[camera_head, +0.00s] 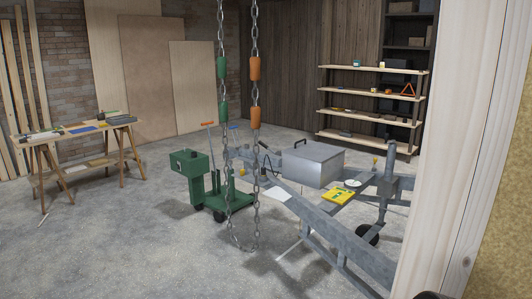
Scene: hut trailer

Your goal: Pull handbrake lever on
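A grey metal trailer frame (345,232) stands at the centre right, with its beams running to a post with a small wheel (388,165). I cannot tell for sure which part is the handbrake lever. A thin dark bent bar (266,150) shows at the frame's left end, partly behind the hanging chain. A silver box (314,165) with a dark handle sits on the frame. Neither of my grippers can be made out. A small dark shape (432,295) at the bottom edge is too cut off to name.
Chains (256,210) with green and orange sleeves hang in front. A green wheeled cart (188,165) stands left of the frame. A pale wooden post (462,130) blocks the right. A workbench (75,133) and shelves (370,92) stand farther back. The left floor is clear.

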